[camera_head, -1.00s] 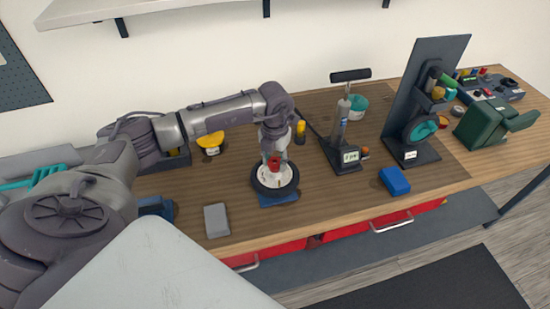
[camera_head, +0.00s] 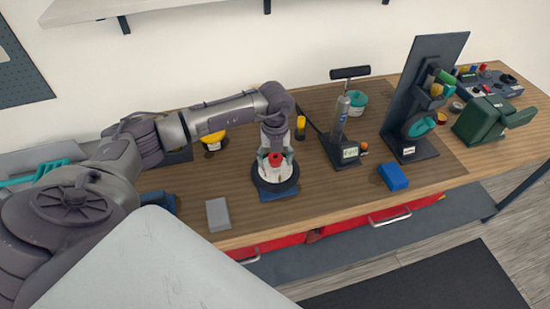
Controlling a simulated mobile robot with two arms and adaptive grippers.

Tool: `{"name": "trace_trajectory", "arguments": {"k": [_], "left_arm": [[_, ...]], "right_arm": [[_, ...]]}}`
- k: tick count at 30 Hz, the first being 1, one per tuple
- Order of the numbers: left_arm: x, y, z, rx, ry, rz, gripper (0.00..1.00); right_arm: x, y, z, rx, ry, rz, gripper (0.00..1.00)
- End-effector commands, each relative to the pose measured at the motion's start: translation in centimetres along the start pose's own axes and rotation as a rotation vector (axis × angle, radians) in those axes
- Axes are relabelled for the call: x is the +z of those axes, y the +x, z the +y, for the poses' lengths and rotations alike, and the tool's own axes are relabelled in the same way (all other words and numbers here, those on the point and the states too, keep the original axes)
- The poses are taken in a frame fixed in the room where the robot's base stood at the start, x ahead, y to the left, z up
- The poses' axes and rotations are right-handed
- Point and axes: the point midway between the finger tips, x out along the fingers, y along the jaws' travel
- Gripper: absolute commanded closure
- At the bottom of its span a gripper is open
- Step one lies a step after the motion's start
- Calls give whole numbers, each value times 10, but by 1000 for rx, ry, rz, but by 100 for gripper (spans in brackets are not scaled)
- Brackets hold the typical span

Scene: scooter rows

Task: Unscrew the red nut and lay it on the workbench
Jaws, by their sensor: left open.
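The red nut (camera_head: 275,159) sits at the centre of a small black-tyred wheel with a white hub (camera_head: 276,183). The wheel lies flat on a blue stand (camera_head: 278,197) on the wooden workbench (camera_head: 330,205). My left gripper (camera_head: 276,160) points down over the wheel from above. Its fingers are open, one on each side of the red nut. I cannot tell whether they touch it. My right gripper is not in view.
A grey block (camera_head: 218,214) lies left of the wheel and a blue block (camera_head: 393,177) to the right. A floor pump (camera_head: 343,130), a dark upright stand (camera_head: 420,100) and a green vise (camera_head: 488,120) stand further right. Bare wood lies between wheel and blue block.

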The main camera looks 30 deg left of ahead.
Motion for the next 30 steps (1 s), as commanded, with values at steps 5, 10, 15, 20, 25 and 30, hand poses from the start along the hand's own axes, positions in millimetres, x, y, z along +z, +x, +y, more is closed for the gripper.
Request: {"name": "trace_trajectory", "arguments": {"k": [5,10,15,20,25,30], "left_arm": [[2,-4,0,-3,-1,-4,29],[2,-26,-1,-6,0,-6,29],[1,-63,0,-4,0,-7,29],[0,-94,0,-4,0,-6,29],[-1,-114,0,-1,-1,-3,29],[-1,-121,1,-1,-1,-2,29]], "right_arm": [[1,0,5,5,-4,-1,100],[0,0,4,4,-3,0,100],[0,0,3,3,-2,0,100],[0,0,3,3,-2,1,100],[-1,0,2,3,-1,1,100],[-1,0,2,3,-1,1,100]]}}
